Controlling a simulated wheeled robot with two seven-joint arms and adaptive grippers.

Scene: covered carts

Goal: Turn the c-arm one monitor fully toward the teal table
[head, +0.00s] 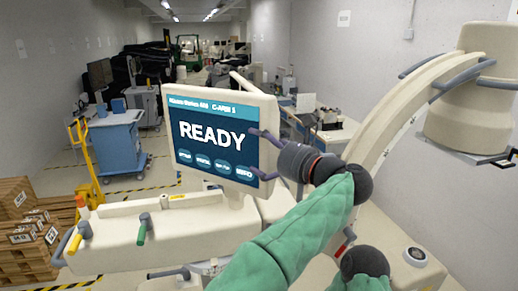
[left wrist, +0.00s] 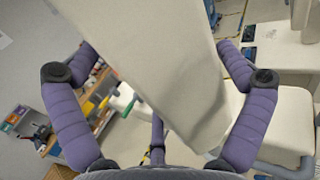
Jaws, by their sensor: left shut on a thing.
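The C-arm monitor (head: 222,135) has a cream frame and a lit screen reading READY. It stands upright on the cream console, its screen facing me and turned somewhat to the left. My left gripper (head: 258,153) is at the monitor's right edge, with purple fingers reaching over the screen side. In the left wrist view the cream monitor casing (left wrist: 155,65) runs between the fingers of the gripper (left wrist: 160,85), which is shut on it. My right gripper is not in view. I cannot make out a clearly teal table; a blue cart (head: 117,148) stands at the left.
The console (head: 150,232) with green and orange handles is below the monitor. The curved C-arm (head: 400,115) rises close on the right. A yellow pallet jack (head: 84,155) and stacked boxes (head: 22,235) are at the left. Floor behind the monitor is partly clear.

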